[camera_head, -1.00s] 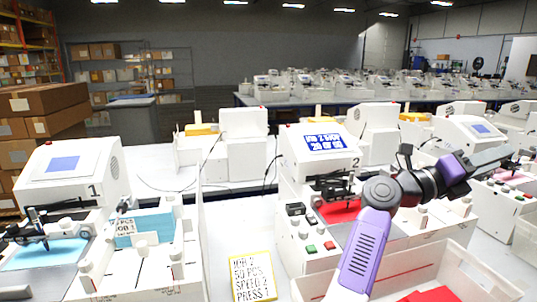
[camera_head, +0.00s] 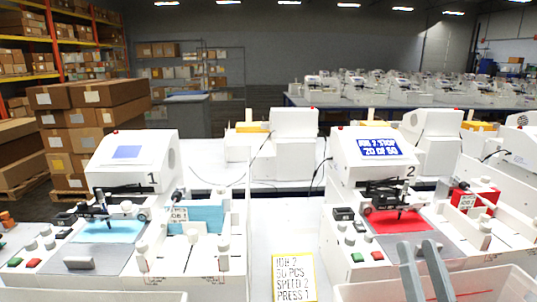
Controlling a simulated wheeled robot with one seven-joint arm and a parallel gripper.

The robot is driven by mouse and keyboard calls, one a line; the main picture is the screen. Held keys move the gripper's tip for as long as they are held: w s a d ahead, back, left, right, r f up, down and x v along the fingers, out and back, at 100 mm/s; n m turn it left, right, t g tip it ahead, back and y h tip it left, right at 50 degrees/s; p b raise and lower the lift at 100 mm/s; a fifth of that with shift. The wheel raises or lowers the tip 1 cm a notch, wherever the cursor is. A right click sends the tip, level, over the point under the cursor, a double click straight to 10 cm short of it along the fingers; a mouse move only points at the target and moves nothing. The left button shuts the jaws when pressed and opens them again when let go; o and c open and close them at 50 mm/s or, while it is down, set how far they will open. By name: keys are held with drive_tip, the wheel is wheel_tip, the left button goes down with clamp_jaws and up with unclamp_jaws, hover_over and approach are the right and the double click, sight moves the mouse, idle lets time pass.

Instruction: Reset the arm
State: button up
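Two grey bars that look like the fingers of my gripper (camera_head: 418,246) rise from the bottom edge at the right. They stand apart, with no held object visible between their tips. The rest of my arm is out of view. Behind them is plotter 2 (camera_head: 378,157), whose blue screen (camera_head: 386,147) reads "JOB 2 STOP" and a count that looks like "20 OF 50". A red card (camera_head: 398,221) lies under its pen. A red stack (camera_head: 474,199) with a "JOB 2" label stands in its right-hand holder.
Plotter 1 (camera_head: 140,165) at the left has a light blue card (camera_head: 107,231) and a blue stack (camera_head: 203,218). White bins (camera_head: 350,291) line the front edge. Boxes and shelves are at the back left.

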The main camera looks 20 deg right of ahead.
drive_tip(key=s+a+f+n+g+y, duration=0.55)
drive_tip(key=s+a+f, duration=0.4)
drive_tip(key=f, duration=0.35)
drive_tip(key=s+a+f+g+y, duration=0.1)
drive_tip(key=s+a+f+g, duration=0.1)
drive_tip(key=s, duration=0.5)
drive_tip(key=s+a+f+g, duration=0.2)
drive_tip(key=s+a+f, duration=0.2)
drive_tip(key=s+f, duration=0.2)
drive_tip(key=shift+s+m+y, duration=0.35)
drive_tip(key=shift+s, duration=0.4)
drive_tip(key=shift+a+g, duration=0.1)
drive_tip(key=shift+g, duration=0.15)
idle(4.4)
